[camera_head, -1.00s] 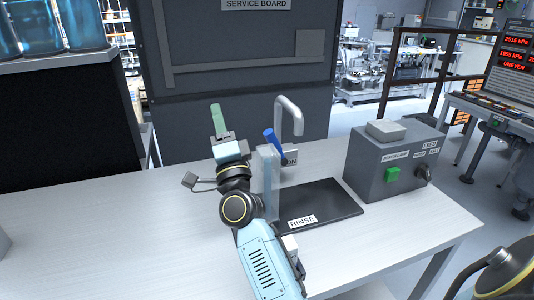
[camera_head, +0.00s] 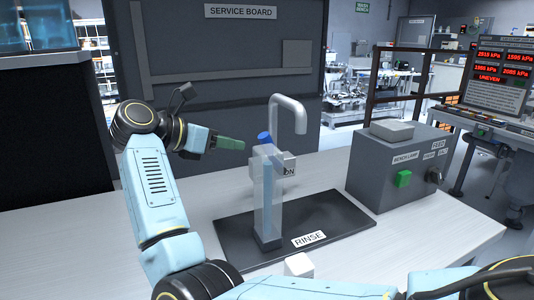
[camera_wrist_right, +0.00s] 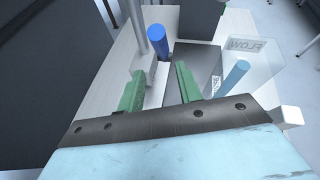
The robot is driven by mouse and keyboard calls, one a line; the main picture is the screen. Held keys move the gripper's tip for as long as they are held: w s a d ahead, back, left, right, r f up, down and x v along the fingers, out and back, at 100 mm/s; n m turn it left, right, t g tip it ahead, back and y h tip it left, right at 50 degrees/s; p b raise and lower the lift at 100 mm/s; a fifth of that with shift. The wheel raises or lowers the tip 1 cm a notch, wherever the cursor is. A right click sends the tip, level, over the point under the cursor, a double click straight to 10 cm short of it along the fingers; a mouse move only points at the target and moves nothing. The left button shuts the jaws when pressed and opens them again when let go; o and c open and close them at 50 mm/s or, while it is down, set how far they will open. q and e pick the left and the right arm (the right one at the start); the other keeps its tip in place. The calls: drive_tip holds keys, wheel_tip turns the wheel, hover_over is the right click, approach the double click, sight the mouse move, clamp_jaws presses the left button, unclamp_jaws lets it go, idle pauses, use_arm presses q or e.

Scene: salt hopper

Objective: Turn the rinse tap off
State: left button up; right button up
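The rinse tap has a grey curved spout (camera_head: 289,112) and a short blue handle (camera_head: 264,137) above a small block whose label reads ON. My right gripper (camera_head: 230,143) is level, left of the handle, its green fingers pointing right towards it. In the right wrist view the fingers (camera_wrist_right: 158,86) are apart with nothing between them, and the blue handle (camera_wrist_right: 158,46) stands beyond the tips, apart from them. A clear upright flow gauge (camera_head: 268,200) with a blue column stands in front of the tap and partly hides it. My left gripper is out of view.
A dark tray (camera_head: 335,217) labelled RINSE lies under the tap. A grey box (camera_head: 385,172) with a green button (camera_head: 403,179) stands to the right. The service board (camera_head: 220,60) rises behind the table. A small white block (camera_head: 299,265) shows at the front.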

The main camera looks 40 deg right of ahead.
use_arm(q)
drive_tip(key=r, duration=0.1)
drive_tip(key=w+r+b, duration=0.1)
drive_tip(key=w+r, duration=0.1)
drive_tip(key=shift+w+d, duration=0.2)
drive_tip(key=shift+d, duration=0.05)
use_arm(e)
drive_tip(key=x, duration=1.2)
drive_tip(key=shift+s+d, duration=0.1)
drive_tip(key=shift+d, duration=0.2)
drive_tip(key=shift+c, duration=0.4)
clamp_jaws()
